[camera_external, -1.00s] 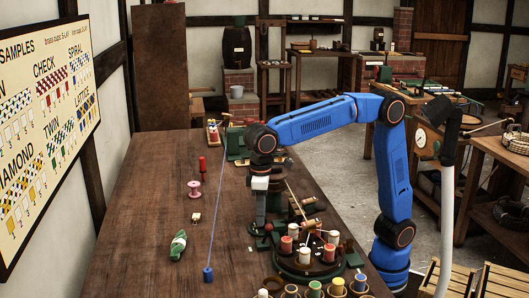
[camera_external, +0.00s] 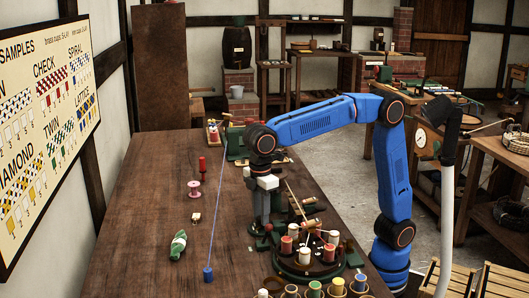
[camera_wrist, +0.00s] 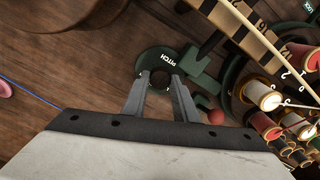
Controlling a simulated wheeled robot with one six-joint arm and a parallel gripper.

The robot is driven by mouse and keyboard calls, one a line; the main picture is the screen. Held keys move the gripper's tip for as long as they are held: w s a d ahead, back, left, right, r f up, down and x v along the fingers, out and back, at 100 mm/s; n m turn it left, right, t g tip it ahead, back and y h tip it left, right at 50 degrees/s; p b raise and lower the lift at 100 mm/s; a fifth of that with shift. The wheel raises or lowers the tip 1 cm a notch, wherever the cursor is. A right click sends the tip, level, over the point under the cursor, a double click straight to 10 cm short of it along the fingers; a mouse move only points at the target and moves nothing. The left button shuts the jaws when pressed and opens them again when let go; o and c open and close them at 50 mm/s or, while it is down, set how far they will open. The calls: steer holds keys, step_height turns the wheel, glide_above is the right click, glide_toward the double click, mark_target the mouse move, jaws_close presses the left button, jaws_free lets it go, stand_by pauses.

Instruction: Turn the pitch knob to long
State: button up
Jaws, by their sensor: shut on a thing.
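The pitch knob's round dark green plate (camera_wrist: 152,61), lettered PITCH, lies in the middle of the wrist view. My gripper (camera_wrist: 160,84) points down at it, its two grey fingers on either side of the small dark knob (camera_wrist: 159,80). The fingers are shut on the knob, which they mostly hide. In the external view my gripper (camera_external: 262,224) is low over the table, left of the bobbin carousel. No long mark or pointer can be read on the plate.
The bobbin carousel (camera_external: 303,270) stands close to the right of my gripper. A blue cord runs down to a blue weight (camera_external: 208,274) on the left. A pink spool (camera_external: 194,189) and a green bundle (camera_external: 178,245) lie on the wooden table (camera_external: 140,210).

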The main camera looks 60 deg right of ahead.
steer(key=shift+n, duration=0.3)
steer(key=o, duration=1.1)
steer(key=shift+c, duration=0.2)
step_height(320, 180, up, 17)
steer(key=shift+r, duration=0.2)
steer(key=shift+w+d, duration=0.1)
steer(key=shift+w, duration=0.05)
